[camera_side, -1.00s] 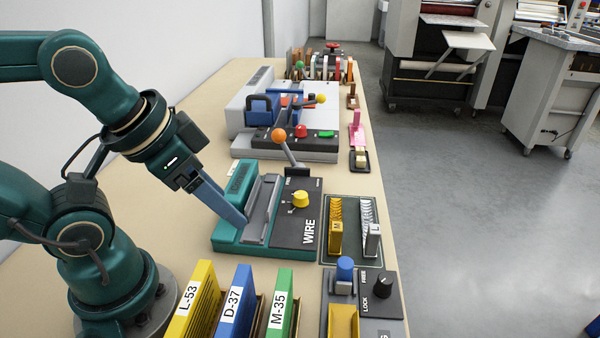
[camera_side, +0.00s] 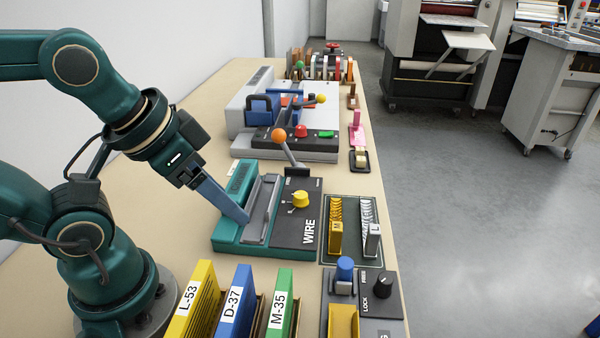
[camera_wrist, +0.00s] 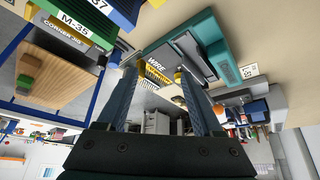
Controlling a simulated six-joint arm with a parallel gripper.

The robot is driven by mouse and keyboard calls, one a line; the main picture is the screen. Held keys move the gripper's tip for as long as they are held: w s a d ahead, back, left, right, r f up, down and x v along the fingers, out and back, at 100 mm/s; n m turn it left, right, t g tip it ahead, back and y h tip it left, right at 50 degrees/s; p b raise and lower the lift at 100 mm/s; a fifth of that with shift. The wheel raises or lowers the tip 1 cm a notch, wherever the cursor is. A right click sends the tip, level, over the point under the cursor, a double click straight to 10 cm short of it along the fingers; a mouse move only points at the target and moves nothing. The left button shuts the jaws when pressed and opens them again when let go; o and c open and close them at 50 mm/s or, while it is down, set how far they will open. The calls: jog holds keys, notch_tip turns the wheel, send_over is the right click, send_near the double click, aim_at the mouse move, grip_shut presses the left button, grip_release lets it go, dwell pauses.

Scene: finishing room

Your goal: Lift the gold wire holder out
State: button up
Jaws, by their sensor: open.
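The gold wire holder (camera_side: 336,238), a yellow block marked M with gold wire loops behind it, stands upright in a dark tray (camera_side: 350,261) right of the WIRE machine (camera_side: 298,222). Gold wire also shows between my fingers in the wrist view (camera_wrist: 158,76). A holder marked L with silver wire (camera_side: 372,240) stands just right of the gold one in the tray. My gripper (camera_side: 246,218) is open and empty, left of the gold holder. In the side view its fingers overlap the machine's teal base; I cannot tell the height between them. The fingers also show in the wrist view (camera_wrist: 157,70).
The machine's orange-knobbed lever (camera_side: 279,135) rises behind the WIRE panel. Yellow, blue and green binders (camera_side: 236,300) stand in front. A LOCK panel (camera_side: 384,292) with a blue knob (camera_side: 345,268) beside it is near the tray's front. Bare table lies left of the machine.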

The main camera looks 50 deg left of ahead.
dwell(0.3)
jog(key=w+r+m, duration=0.4)
jog(key=m+g, duration=0.4)
send_over(337, 226)
jog(key=a, duration=0.2)
notch_tip(337, 226, down, 6)
jog(key=shift+m+g, duration=0.5)
jog(key=shift+g, duration=0.2)
jog(key=f, duration=0.2)
jog(key=d+f, duration=0.1)
jog(key=f, duration=0.3)
jog(key=shift+w+d, duration=0.15)
jog(key=shift+d, duration=0.25)
jog(key=shift+f, duration=2.9)
